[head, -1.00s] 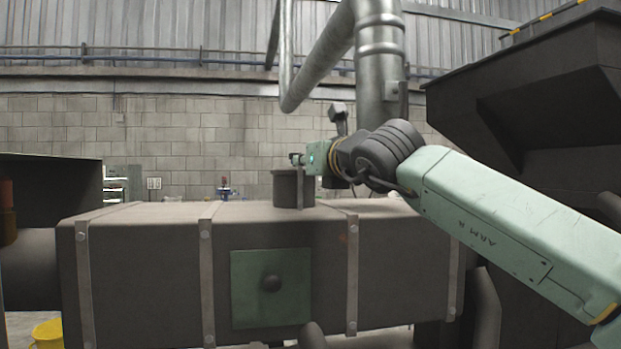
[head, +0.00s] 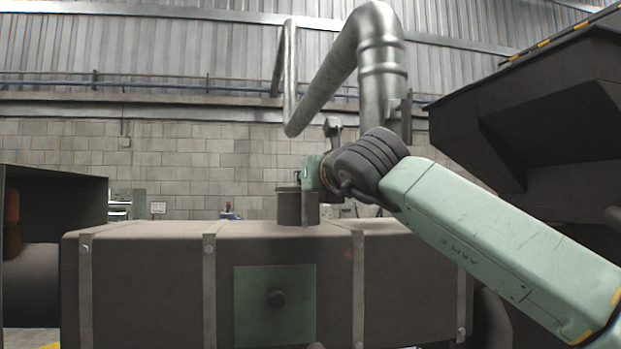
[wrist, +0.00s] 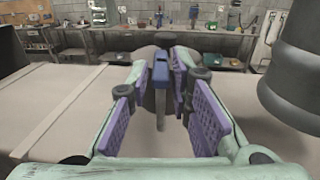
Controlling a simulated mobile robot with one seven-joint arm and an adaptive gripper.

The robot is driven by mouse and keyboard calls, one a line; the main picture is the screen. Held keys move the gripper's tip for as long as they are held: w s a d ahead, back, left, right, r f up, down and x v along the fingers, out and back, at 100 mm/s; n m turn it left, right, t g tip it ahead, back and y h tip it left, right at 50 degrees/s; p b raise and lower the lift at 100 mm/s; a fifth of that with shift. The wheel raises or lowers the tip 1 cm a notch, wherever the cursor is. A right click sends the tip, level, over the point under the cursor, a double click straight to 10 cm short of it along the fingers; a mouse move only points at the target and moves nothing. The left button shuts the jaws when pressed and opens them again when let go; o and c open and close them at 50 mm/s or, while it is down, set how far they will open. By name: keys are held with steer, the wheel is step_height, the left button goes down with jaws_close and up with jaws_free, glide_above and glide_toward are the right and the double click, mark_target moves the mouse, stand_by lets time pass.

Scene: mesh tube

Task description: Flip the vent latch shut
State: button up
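In the wrist view my gripper (wrist: 159,88) is open, with its two purple-padded fingers spread apart. A blue-topped lever (wrist: 160,73) with a grey stem, which looks like the vent latch, stands upright between the fingers, towards their tips. I see a gap on both sides of it and no clear contact. In the head view my gripper (head: 311,170) is just above and behind a short dark round stub (head: 297,208) on top of the long grey duct (head: 140,290). Its fingers and the lever cannot be made out there.
The duct carries strap bands and a green panel (head: 253,300) with a dark knob. A large dark cylinder (wrist: 297,70) stands close on the right in the wrist view. A workbench (wrist: 125,60) with tools lies beyond. A dark hopper (head: 530,110) hangs at the right.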

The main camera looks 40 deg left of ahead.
steer(key=shift+o, duration=1.2)
steer(key=v, duration=1.2)
